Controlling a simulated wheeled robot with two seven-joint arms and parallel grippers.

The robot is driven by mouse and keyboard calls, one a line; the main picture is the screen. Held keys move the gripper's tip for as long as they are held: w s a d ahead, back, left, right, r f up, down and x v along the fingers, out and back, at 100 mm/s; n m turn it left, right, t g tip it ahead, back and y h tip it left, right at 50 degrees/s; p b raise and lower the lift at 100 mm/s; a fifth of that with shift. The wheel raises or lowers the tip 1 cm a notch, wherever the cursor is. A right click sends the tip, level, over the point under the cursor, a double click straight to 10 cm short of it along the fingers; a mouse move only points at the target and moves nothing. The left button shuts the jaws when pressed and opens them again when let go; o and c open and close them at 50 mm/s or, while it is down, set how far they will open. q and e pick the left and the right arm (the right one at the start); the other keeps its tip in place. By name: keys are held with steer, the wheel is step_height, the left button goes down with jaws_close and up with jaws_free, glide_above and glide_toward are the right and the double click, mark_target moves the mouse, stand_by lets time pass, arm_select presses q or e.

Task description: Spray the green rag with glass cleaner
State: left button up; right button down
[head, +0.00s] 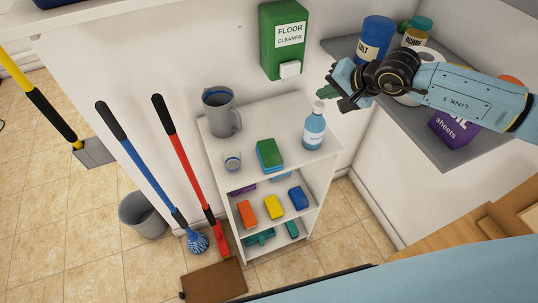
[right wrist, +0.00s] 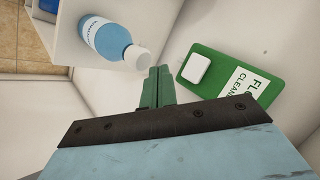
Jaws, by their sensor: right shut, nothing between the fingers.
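A blue bottle with a white top (head: 314,130) stands upright at the right end of the shelf unit's top. It also shows in the right wrist view (right wrist: 107,38); its label is not readable, so I cannot tell if it is the glass cleaner. A green item over a blue one (head: 268,150) lies near the top's front edge; teal items (head: 260,237) lie on the bottom shelf. I cannot tell which is the green rag. My right gripper (head: 326,92) is shut and empty, above and apart from the bottle. Its green fingers (right wrist: 157,87) are beside the bottle's cap in the wrist view.
A grey jug (head: 219,112) and a small cup (head: 232,162) stand on the left of the top. A green floor cleaner dispenser (head: 284,40) hangs behind. A grey shelf (head: 440,145) with containers is at right. Mops and a bin (head: 143,213) stand left.

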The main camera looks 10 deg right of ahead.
steer(key=shift+r+p, duration=1.15)
steer(key=shift+r, duration=1.4)
